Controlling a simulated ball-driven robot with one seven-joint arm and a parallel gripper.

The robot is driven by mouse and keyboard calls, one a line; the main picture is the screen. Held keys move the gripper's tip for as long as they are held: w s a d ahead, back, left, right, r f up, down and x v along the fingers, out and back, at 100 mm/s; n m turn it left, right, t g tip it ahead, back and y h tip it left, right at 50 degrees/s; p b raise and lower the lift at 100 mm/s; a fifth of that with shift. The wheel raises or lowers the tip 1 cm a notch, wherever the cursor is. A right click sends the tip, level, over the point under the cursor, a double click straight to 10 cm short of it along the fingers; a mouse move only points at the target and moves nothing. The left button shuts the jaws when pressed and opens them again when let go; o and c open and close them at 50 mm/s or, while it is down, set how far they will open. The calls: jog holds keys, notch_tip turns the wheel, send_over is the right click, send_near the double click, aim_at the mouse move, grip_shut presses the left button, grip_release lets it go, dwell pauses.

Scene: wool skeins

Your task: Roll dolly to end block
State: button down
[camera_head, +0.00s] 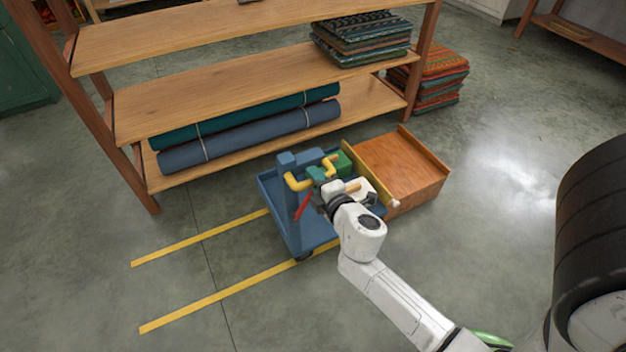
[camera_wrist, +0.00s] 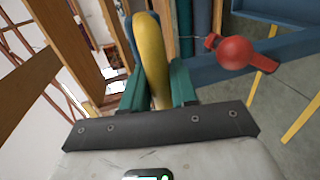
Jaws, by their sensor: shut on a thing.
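The blue dolly (camera_head: 293,226) stands on the floor between the ends of two yellow floor lines. Its yellow handle (camera_head: 297,184) is at the upright post. My gripper (camera_head: 318,176) is shut on this handle, and in the wrist view the yellow handle (camera_wrist: 151,50) passes between its teal fingers. A red lever (camera_head: 303,206) is beside the post; its red knob (camera_wrist: 235,53) shows to the right in the wrist view. The wooden end block (camera_head: 405,172) lies just right of the dolly, with a yellow strip along its near side. My arm hides whether they touch.
A wooden shelf (camera_head: 215,98) with rolled cloth (camera_head: 250,136) and folded textiles (camera_head: 362,38) stands behind the dolly. More folded textiles (camera_head: 440,80) are stacked on the floor beyond the block. Floor is free at left, along the yellow lines (camera_head: 205,306).

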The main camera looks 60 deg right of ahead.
jog(key=shift+s+f, duration=0.1)
jog(key=shift+f, duration=0.05)
jog(key=c, duration=1)
grip_release()
jog(key=b+v, duration=0.1)
jog(key=v, duration=0.9)
jog(key=shift+s+a+b, duration=0.2)
jog(key=shift+s+b, duration=0.05)
jog(key=shift+b, duration=0.1)
